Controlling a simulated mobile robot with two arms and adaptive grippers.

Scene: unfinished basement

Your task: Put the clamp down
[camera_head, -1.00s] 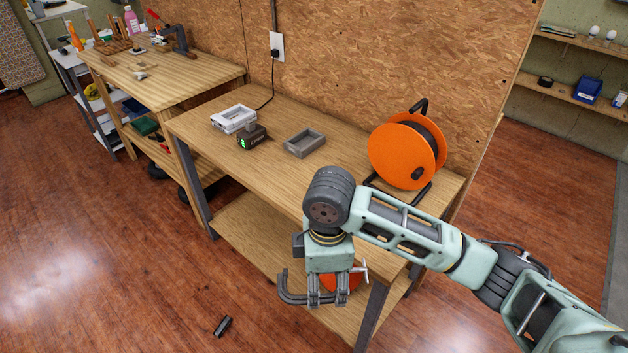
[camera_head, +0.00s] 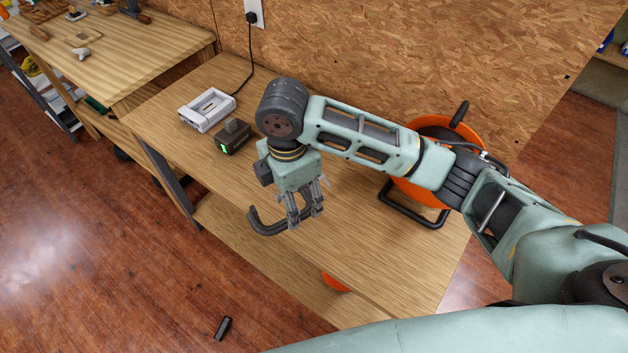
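My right gripper (camera_head: 305,217) is shut on a dark C-shaped clamp (camera_head: 262,226). The curved frame of the clamp sticks out to the left of the fingers, and the fingers hide part of it. The gripper points down and appears over the wooden workbench (camera_head: 365,255), close to its front edge. I cannot tell whether the clamp touches the bench top. My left gripper is not in view.
A white charger (camera_head: 207,109) and a dark battery with a green light (camera_head: 233,137) sit on the bench to the left. An orange cable reel (camera_head: 423,190) stands behind my arm. Bare bench top lies right of the gripper. A small black object (camera_head: 223,328) lies on the floor.

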